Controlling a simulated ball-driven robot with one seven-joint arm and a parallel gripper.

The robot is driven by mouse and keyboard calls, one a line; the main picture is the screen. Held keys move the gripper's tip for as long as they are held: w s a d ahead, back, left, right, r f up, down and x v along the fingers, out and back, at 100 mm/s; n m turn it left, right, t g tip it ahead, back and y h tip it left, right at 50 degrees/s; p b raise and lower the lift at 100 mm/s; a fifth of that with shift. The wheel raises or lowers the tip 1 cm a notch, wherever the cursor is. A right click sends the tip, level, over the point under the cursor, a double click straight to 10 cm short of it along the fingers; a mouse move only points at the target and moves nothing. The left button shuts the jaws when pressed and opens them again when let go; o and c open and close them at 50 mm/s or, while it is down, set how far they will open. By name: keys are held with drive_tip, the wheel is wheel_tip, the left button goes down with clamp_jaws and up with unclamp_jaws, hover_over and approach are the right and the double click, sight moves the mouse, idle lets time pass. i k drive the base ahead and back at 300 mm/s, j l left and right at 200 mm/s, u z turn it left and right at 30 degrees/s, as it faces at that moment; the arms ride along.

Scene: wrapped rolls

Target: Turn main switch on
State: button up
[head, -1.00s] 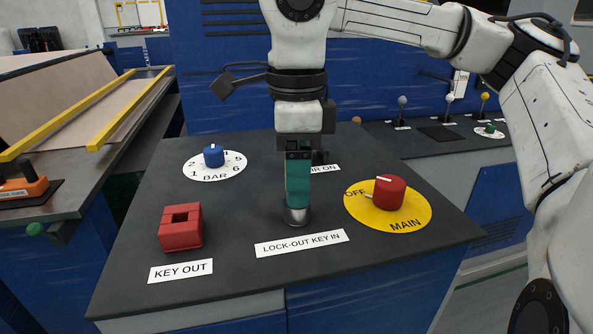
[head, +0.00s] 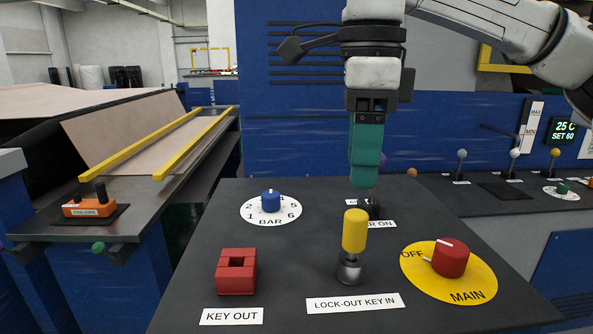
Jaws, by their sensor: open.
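The main switch (head: 451,258) is a red round knob on a yellow disc (head: 478,276) marked OFF and MAIN, at the right of the dark console top in the head view. Its white mark lies toward the OFF side. A yellow-handled key (head: 355,231) stands upright in the metal lock-out socket (head: 350,270) behind the LOCK-OUT KEY IN label. My gripper (head: 364,186) points down with teal fingers, raised above and behind the key and apart from it. It is open and holds nothing that I can see. It partly hides the AIR ON label and the control there.
A blue BAR knob (head: 271,201) and a red KEY OUT block (head: 236,272) sit left on the console (head: 300,240). Several small levers stand on the back right counter. An orange device (head: 90,207) lies on the left machine. The air above the main switch is free.

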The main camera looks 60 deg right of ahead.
sight(450, 257)
drive_tip(key=k+j, duration=0.2)
drive_tip(key=k, duration=0.3)
drive_tip(key=k+j, duration=0.2)
drive_tip(key=k, duration=0.25)
drive_tip(key=k+j, duration=0.25)
drive_tip(key=k, duration=0.25)
